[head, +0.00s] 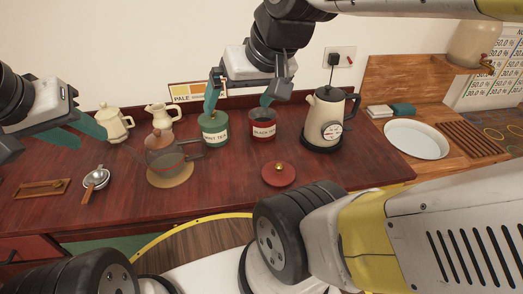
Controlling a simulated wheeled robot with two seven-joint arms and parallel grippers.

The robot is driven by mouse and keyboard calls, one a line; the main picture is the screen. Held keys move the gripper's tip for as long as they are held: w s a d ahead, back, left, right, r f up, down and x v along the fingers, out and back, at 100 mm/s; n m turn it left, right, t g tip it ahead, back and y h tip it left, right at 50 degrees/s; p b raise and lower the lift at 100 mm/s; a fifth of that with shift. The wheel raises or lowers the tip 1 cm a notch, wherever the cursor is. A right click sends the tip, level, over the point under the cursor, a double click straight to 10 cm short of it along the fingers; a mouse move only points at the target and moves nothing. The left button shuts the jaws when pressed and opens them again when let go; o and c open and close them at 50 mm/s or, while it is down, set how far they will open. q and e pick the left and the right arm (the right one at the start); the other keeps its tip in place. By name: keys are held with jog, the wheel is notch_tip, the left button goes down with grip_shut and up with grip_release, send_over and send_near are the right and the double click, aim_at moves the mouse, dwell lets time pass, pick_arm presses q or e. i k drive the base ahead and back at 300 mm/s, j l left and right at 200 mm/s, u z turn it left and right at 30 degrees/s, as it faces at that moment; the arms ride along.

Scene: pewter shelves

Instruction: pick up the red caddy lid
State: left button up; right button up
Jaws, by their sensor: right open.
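The red caddy lid (278,174), a round disc with a small gold knob, lies flat on the dark red counter, in front of the red caddy. The red caddy (262,124), labelled as black tea, stands open behind it. My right gripper (237,107) is open and empty above the caddies, behind the lid and to its left; its teal fingers overlap the caddy tops in the picture. My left gripper (82,132) is at the far left, well away from the lid; its fingers are seen edge-on, so I cannot tell their opening.
A green caddy (215,128) stands left of the red one. A cream kettle (325,122) stands to the right. A glass pot (165,160) sits on a round mat to the left. Cream jugs, a strainer (95,180) and a white plate (415,139) are farther off. Counter around the lid is clear.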

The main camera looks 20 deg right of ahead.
aim_at(276, 173)
jog(key=j+z, duration=0.35)
jog(key=k+j+z, duration=0.1)
jog(key=z, duration=0.25)
jog(key=k+j+z, duration=0.15)
jog(key=j+z, duration=0.2)
